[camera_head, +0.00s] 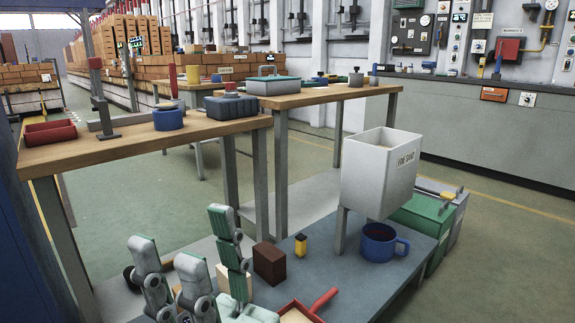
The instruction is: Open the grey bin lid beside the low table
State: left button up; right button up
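The low table (335,280) has a grey-blue top and fills the lower middle of the head view. A grey bin (458,221) stands just beyond its right edge, behind a green bin (418,222). Only a narrow part of the grey bin shows, and I cannot tell clearly whether its lid is shut. A tool with a yellow part (447,196) lies across the bin tops.
A pale box labelled "FINE SAND" (378,173) stands raised over the low table. A blue mug (380,243), a brown block (269,262), a yellow-black item (301,245) and a red scoop (322,299) are on the low table. Wooden workbenches (95,148) stand behind; floor at right is clear.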

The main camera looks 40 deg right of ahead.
aim_at(461, 195)
jog(key=z, duration=2.45)
